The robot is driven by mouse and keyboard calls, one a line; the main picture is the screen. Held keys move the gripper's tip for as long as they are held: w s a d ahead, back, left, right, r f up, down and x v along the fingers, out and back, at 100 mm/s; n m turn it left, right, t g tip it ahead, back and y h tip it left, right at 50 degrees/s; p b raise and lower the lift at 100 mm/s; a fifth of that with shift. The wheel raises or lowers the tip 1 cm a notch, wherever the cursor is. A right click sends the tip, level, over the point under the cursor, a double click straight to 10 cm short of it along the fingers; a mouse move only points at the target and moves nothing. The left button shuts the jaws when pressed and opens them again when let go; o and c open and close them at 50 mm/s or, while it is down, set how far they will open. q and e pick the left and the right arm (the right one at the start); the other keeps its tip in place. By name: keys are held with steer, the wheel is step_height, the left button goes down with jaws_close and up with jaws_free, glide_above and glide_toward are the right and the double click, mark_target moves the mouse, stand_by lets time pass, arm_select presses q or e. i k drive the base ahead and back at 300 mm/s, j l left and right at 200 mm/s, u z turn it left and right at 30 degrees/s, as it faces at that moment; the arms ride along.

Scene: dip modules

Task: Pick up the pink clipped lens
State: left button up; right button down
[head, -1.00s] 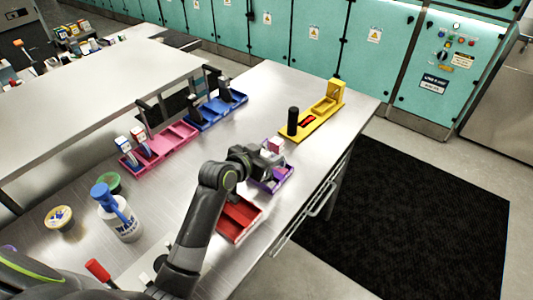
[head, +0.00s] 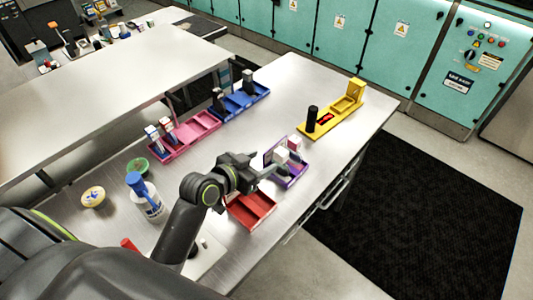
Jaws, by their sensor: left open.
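The purple tray (head: 293,180) lies near the table's right edge. A small white block with a pinkish-red part (head: 294,144) stands up in it, and a paler block (head: 280,156) stands just left of it. Which of them is the pink clipped lens is too small to tell. My left gripper (head: 270,166) is open, just left of the purple tray and close to the paler block. Contact cannot be made out, and the gripper appears empty. My right gripper is not in view.
The red tray (head: 270,208) is empty, just below my left gripper. A pink tray (head: 184,145) and blue tray (head: 232,110) with upright modules stand behind. A yellow tray (head: 318,128) holds a black cylinder.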

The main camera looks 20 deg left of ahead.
mark_target(294, 152)
steer(key=k+l, duration=0.1)
steer(key=l, duration=0.3)
steer(key=k+l, duration=0.1)
steer(key=l, duration=0.3)
steer(key=k+l, duration=0.1)
steer(key=l, duration=0.3)
